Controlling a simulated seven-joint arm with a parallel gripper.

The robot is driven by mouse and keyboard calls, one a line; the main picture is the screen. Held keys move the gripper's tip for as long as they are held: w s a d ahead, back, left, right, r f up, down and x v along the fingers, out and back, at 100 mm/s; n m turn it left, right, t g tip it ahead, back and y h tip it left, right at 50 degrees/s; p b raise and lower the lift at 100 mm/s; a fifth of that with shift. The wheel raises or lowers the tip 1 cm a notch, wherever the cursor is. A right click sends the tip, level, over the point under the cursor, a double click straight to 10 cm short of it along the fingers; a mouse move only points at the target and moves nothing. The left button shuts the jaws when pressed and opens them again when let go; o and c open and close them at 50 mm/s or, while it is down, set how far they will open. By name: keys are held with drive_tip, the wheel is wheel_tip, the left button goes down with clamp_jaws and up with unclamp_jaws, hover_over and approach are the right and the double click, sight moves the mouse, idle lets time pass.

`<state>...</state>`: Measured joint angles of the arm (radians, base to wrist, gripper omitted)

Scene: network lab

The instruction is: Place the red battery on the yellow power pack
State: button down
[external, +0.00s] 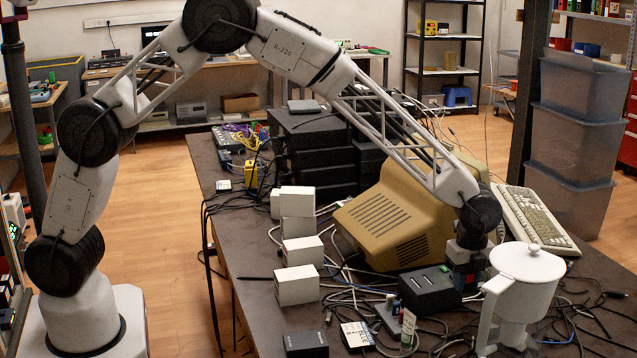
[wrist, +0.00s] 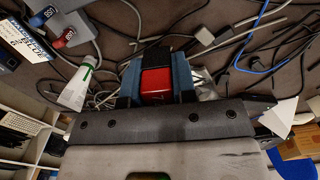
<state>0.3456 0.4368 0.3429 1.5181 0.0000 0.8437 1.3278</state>
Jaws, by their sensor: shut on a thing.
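The red battery (wrist: 156,84) is a small red block between the two blue fingers of my gripper (wrist: 155,72) in the wrist view. The fingers are shut on it. In the external view my gripper (external: 466,268) is low over the right part of the table, just behind the black box with slots and beside the white jug; only a bit of red shows there. Whether the battery touches the table is hard to tell. A yellow block (external: 251,174), which looks like the yellow power pack, stands at the far left part of the table, beside the black stacked boxes. It is not seen in the wrist view.
A white lidded jug (external: 522,290) stands close to the right of my gripper. A black slotted box (external: 430,290) is in front. A beige monitor (external: 395,220), white boxes (external: 297,285) and black stacked units (external: 318,150) stand between gripper and yellow block. Loose cables cover the table.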

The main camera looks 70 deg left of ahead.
idle(0.4)
wheel_tip(320, 180, up, 17)
drive_tip(key=s+a+n, duration=0.2)
drive_tip(key=a+n, duration=0.2)
drive_tip(key=a, duration=1.8)
drive_tip(key=s+a+n, duration=0.2)
drive_tip(key=a+n, duration=0.2)
drive_tip(key=a, duration=1.9)
drive_tip(key=s+a+n, duration=0.6)
drive_tip(key=s+a, duration=1.1)
drive_tip(key=a, duration=0.3)
drive_tip(key=s+a+n, duration=0.5)
drive_tip(key=s+a, duration=1.3)
drive_tip(key=a, duration=0.1)
wheel_tip(320, 180, down, 11)
drive_tip(key=shift+a, duration=0.15)
